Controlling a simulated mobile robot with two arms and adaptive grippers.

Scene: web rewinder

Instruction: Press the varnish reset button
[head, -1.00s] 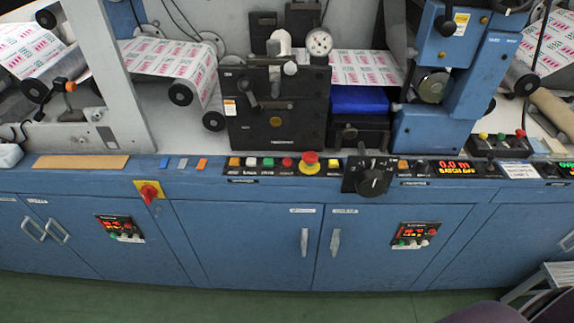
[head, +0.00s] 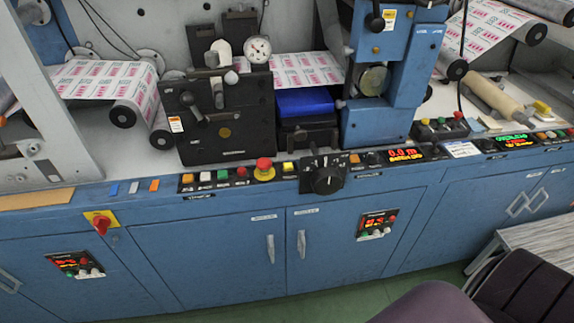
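No button label is readable as varnish reset, so I cannot tell which button it is. A black strip on the machine's front ledge carries an orange button (head: 187,178), a white button (head: 205,176), a green button (head: 222,174), a red button (head: 241,171), a red mushroom button (head: 264,166) on a yellow base and a yellow button (head: 288,167). Two cabinet-door panels, a left panel (head: 75,265) and a right panel (head: 376,225), have red displays and small red, green and white buttons. Neither of my grippers is in view.
A black rotary dial (head: 326,180) juts from the ledge. A red batch display (head: 402,155) and a green display (head: 512,140) sit further right. A black button box (head: 440,130) stands behind. A grey step (head: 535,240) and a dark purple padded object (head: 430,302) occupy the lower right.

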